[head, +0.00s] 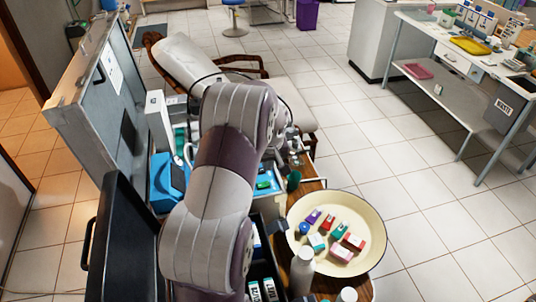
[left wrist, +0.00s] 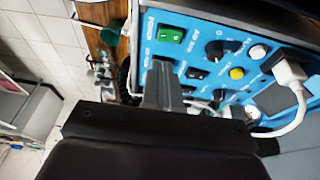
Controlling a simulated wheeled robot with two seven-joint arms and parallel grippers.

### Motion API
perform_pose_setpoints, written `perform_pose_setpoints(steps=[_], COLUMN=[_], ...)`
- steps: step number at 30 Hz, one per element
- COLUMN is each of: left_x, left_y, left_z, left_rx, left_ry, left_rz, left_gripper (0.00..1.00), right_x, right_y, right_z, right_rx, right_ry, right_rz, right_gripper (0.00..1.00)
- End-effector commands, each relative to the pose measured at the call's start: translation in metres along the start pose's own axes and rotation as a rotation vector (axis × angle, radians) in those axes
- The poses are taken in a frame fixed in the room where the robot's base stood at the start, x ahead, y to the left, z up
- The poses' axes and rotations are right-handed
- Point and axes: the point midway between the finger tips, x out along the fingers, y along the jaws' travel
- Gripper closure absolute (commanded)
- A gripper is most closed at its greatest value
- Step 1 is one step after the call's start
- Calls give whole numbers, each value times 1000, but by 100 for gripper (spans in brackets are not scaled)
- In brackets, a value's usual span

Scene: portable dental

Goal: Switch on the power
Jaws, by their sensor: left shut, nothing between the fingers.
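The blue control panel (left wrist: 215,50) fills the upper right of the left wrist view. Its green rocker switch (left wrist: 171,36) sits beside the printed word POWER. My left gripper (left wrist: 162,68) is shut and empty, with its fingertips just below the green switch in that picture. I cannot tell whether they touch the panel. In the head view part of the blue panel (head: 267,194) and the green switch (head: 263,185) show just right of my left arm. That arm hides much of the unit and most of the gripper. My right gripper is in neither view.
The panel also carries black knobs, a yellow button (left wrist: 237,73) and a white plug (left wrist: 290,74) with a cable. A cream round tray (head: 374,246) with small coloured boxes stands right of the unit. An open grey case lid (head: 95,115) rises at left.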

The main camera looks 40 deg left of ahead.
Motion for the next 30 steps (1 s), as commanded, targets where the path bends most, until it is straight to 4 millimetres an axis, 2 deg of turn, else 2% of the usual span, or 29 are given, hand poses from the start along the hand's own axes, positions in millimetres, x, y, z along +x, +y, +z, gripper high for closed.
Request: perform_pose_setpoints(steps=[6,12,24,27,30], left_x=[41,62,68,75,71], left_y=[0,2,2,3,3], left_z=[4,10,12,14,12], left_rx=[1,0,0,0,0], left_ry=[-3,0,0,0,0], left_rz=[-2,0,0,0,0], left_gripper=[100,100,100,100,100], right_x=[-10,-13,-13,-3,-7], right_y=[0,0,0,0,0], right_z=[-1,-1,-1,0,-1], right_rx=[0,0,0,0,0], right_ry=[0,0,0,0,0], right_rz=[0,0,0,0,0], right_gripper=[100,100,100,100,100])
